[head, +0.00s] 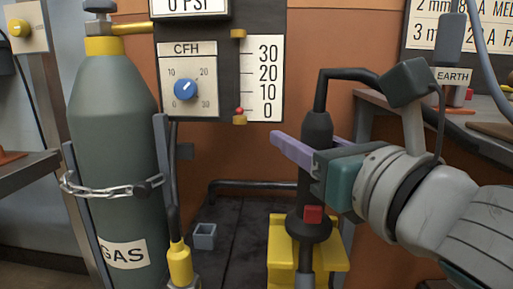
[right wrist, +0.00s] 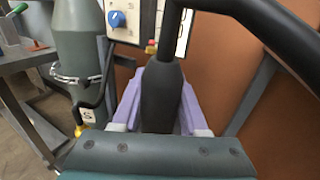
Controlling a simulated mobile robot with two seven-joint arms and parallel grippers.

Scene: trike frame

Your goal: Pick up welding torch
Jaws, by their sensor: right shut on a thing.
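The welding torch (head: 317,160) is black, with a bent neck at the top and a red trigger (head: 313,214) low on its handle. It stands upright in the yellow holder (head: 281,245). My right gripper (head: 300,155) comes in from the right, with its purple fingers on both sides of the torch's upper handle, shut on it. In the right wrist view the torch handle (right wrist: 161,95) stands between the two purple fingers. My left gripper is in neither view.
A grey-green gas cylinder (head: 115,150), held by a chain (head: 110,188), stands at the left. A CFH flow panel (head: 187,90) with a blue knob hangs behind. A small grey open box (head: 204,237) lies on the dark surface. A bench with an EARTH label (head: 452,76) is at right.

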